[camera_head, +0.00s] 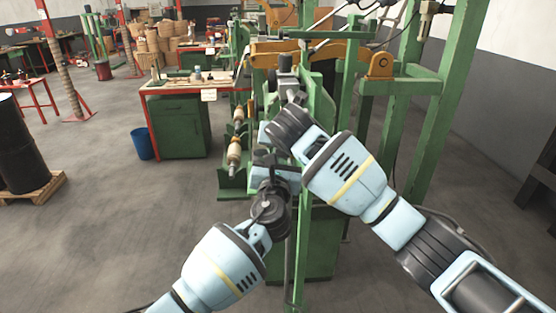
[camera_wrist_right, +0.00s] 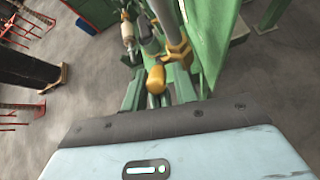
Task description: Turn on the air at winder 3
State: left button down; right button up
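A green winder machine (camera_head: 325,75) stands in front of me; I can read no number on it. My right arm reaches in from the right, and its gripper (camera_head: 268,133) is close to the winder's front, with the fingers too small and covered to read. My left gripper (camera_head: 275,170) is just below it, also against the green frame, its fingers unclear. I cannot tell which part is the air valve.
A green workbench (camera_head: 180,125) with a blue bin (camera_head: 142,144) stands to the left. A spindle with wound coils (camera_head: 236,150) is beside my left gripper. A black drum (camera_head: 18,145) stands on a pallet at far left. The floor between is clear. Green posts (camera_head: 440,110) rise at right.

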jog(key=shift+o, duration=0.8)
jog(key=shift+s+a+f, duration=0.15)
jog(key=shift+a+f, duration=0.05)
jog(key=shift+f, duration=0.3)
pick_arm(q)
jog(key=shift+d+r, duration=0.25)
jog(key=shift+r, duration=0.3)
pick_arm(e)
jog(key=shift+f, duration=0.1)
jog(key=shift+a, duration=0.1)
pick_arm(q)
jog(key=shift+a+f, duration=0.1)
jog(key=shift+f, duration=0.3)
pick_arm(e)
jog(key=r, duration=1.1)
jog(key=shift+d, duration=0.35)
